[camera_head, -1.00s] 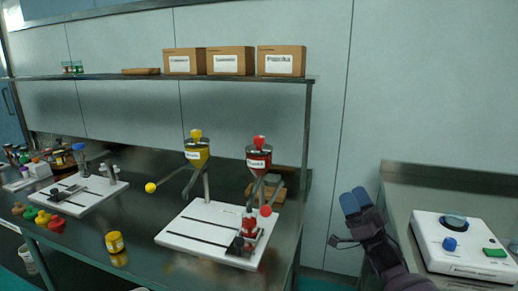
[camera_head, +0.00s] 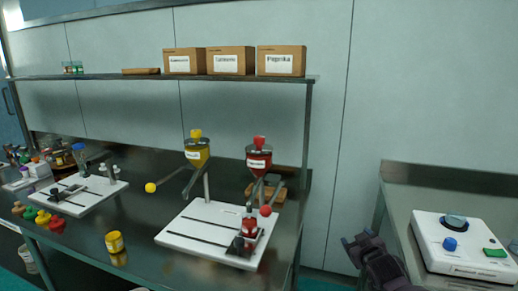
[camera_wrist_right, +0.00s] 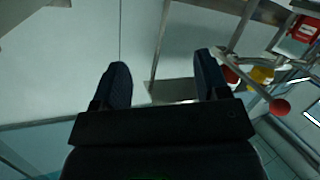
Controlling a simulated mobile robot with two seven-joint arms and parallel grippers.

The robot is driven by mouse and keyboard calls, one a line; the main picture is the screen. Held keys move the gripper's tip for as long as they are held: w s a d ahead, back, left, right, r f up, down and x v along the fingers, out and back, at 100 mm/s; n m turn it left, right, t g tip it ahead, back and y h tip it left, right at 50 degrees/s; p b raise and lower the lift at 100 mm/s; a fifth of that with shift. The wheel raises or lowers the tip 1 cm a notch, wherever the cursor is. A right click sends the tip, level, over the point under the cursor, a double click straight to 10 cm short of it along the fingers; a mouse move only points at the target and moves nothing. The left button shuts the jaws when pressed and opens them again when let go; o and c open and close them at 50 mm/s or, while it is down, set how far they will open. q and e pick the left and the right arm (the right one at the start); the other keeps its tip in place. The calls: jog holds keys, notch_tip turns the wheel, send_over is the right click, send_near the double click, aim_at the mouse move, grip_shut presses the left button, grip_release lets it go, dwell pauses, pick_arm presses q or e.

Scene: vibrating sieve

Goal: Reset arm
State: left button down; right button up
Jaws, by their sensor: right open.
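My right gripper (camera_head: 358,240) is at the lower right of the head view, in the gap between the long steel bench and the right bench. In the right wrist view my right gripper (camera_wrist_right: 160,85) shows two dark fingers set wide apart with nothing between them. It touches nothing that I can see. My left gripper is in neither view.
The long bench (camera_head: 185,270) holds a white dispenser base (camera_head: 190,235) with yellow (camera_head: 197,155) and red (camera_head: 259,162) hoppers. A yellow jar (camera_head: 114,241) stands at its front. A white machine (camera_head: 440,250) sits on the right bench. Labelled boxes (camera_head: 231,60) stand on the shelf.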

jog(key=s+a+f+m+g, duration=0.1)
jog(key=s+f, duration=0.4)
jog(key=s, duration=0.5)
jog(key=s+f+g, duration=0.1)
jog(key=s+f, duration=0.5)
jog(key=s, duration=0.4)
jog(key=s+a+f+m+g, duration=0.1)
jog(key=s+f, duration=0.4)
jog(key=s, duration=0.6)
jog(key=s+m+g, duration=0.1)
jog(key=s, duration=1.2)
jog(key=shift+m+h, duration=0.3)
